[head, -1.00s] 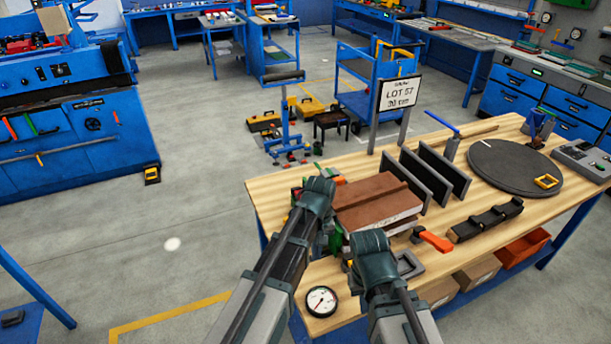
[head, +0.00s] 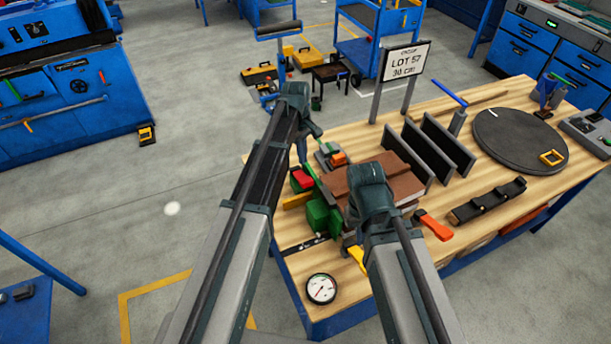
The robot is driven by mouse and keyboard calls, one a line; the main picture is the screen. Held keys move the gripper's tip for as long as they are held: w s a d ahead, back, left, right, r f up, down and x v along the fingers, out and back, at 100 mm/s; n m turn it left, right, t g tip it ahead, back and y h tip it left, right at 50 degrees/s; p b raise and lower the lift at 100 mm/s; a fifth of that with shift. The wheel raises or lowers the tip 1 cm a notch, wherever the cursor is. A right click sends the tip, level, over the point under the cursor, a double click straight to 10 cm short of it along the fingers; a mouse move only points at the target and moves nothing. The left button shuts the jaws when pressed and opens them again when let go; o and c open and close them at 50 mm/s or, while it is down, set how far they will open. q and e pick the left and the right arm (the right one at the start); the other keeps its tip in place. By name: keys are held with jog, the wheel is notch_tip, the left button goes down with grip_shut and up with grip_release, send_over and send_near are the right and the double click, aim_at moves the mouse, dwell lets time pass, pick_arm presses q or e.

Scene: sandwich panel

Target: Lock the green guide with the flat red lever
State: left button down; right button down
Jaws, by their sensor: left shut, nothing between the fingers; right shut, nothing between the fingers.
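A green block (head: 318,214) with a thin green bar (head: 318,183) stands at the left end of the wooden bench, beside a stack of brown panels (head: 405,183); it looks like the green guide. A flat red piece (head: 301,179) lies just left of the bar; it may be the red lever. My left gripper (head: 303,135) is shut and empty near the bench's back left edge, beyond the red piece. My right gripper (head: 368,200) is shut and empty over the panels' front left part, right of the green block. Its forearm hides part of the panels and the fixture.
An orange-handled clamp (head: 434,227) lies right of the panels, another orange part (head: 338,158) behind them. A yellow handle (head: 356,258) and a dial gauge (head: 321,288) are in front. Dark upright plates (head: 445,148) and a round turntable (head: 520,140) stand to the right.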

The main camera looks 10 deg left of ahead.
aim_at(305, 179)
pick_arm(q)
jog(key=shift+f, duration=0.1)
jog(key=f+b, duration=0.7)
jog(key=shift+s+d, duration=0.2)
jog(key=shift+d, duration=0.1)
jog(key=shift+r, duration=0.1)
